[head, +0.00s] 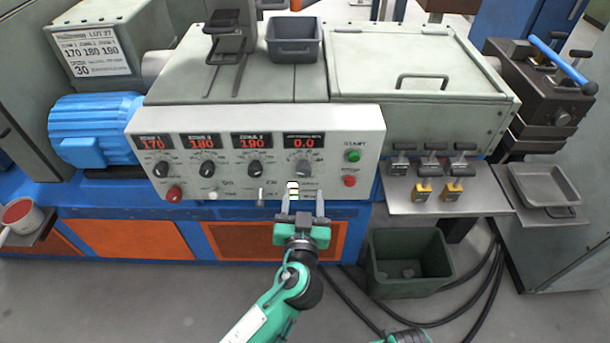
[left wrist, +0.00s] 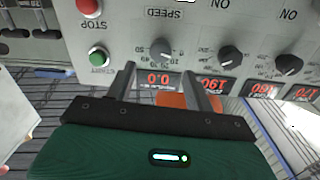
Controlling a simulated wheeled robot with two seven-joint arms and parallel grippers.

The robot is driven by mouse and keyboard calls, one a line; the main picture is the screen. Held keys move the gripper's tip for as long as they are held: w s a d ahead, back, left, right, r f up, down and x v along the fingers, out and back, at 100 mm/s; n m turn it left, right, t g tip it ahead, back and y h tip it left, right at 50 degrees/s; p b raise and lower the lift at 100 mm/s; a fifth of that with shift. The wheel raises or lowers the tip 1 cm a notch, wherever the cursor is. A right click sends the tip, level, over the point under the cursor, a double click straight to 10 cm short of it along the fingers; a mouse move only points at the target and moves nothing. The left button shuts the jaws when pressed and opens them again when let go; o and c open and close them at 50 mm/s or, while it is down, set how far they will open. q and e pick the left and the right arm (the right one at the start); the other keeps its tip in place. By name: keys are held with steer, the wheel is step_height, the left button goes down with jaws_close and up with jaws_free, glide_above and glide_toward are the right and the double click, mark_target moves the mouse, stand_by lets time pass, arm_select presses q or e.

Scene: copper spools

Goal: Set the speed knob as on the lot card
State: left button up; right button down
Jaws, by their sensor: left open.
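The speed knob (head: 304,169) is a grey dial under the rightmost display (head: 304,141), which reads 0.0. It also shows, upside down, in the left wrist view (left wrist: 161,49); its exact pointer setting is hard to read. My left gripper (head: 302,193) is open and empty, its fingers pointing at the panel just below the knob in the head view. In the left wrist view the knob lies beyond the fingertips (left wrist: 160,70), between their lines and apart from them. The lot card (head: 93,53) on the left box reads LOT 27, 170 180 190, and 30 below.
The other displays read 170 (head: 153,142), 180 and 190, each above a black knob. The green start button (head: 353,156) and red stop button (head: 349,181) sit right of the speed knob. A shelf (head: 440,206) with clamps and a green bin (head: 408,288) are at right.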

mark_target(304, 173)
arm_select(q)
steer(key=shift+w+d+p, duration=0.1)
steer(key=shift+w+p, duration=0.25)
steer(key=shift+w, duration=2.8)
arm_select(e)
steer(key=shift+s+f, duration=0.15)
steer(key=shift+f, duration=0.6)
steer(key=shift+s+f, duration=0.1)
steer(key=shift+f, duration=0.6)
steer(key=shift+d, duration=0.1)
arm_select(q)
steer(key=c, duration=1)
steer(key=shift+o, duration=0.2)
